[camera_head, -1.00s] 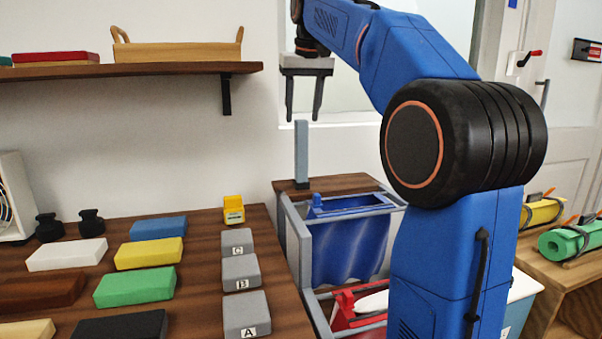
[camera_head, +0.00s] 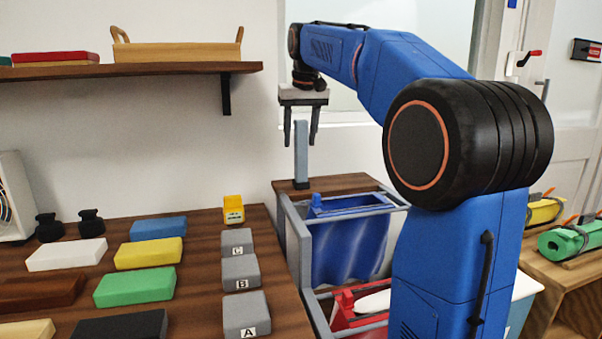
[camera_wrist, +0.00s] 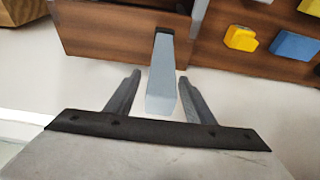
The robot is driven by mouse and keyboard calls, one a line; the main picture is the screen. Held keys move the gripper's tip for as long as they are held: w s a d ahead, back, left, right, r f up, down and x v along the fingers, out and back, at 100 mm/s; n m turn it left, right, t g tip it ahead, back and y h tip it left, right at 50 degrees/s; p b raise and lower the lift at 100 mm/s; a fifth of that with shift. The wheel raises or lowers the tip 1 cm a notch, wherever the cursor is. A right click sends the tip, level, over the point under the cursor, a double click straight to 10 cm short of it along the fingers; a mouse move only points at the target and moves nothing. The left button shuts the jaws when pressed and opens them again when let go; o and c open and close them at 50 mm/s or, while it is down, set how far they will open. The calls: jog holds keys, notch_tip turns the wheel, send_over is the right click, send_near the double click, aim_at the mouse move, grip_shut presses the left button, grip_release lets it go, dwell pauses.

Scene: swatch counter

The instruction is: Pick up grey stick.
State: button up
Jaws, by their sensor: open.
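The grey stick (camera_head: 301,158) stands upright on a small brown wooden surface by the wall, its foot on a dark base. My gripper (camera_head: 301,143) is open and points down over it. In the head view its fingers reach down to either side of the stick's upper end. In the wrist view the grey stick (camera_wrist: 162,80) shows between the two fingers of my gripper (camera_wrist: 160,88), with a gap visible on each side.
A frame with blue (camera_head: 350,245) and red bags stands just right of the counter. The counter (camera_head: 205,290) holds several coloured blocks, grey lettered blocks and a yellow item (camera_head: 233,209). A wall shelf (camera_head: 130,69) is at the upper left.

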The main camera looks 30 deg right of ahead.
grip_shut()
notch_tip(320, 180, up, 10)
dwell(0.6)
jog(key=c, duration=0.7)
grip_release()
jog(key=shift+c, duration=1.4)
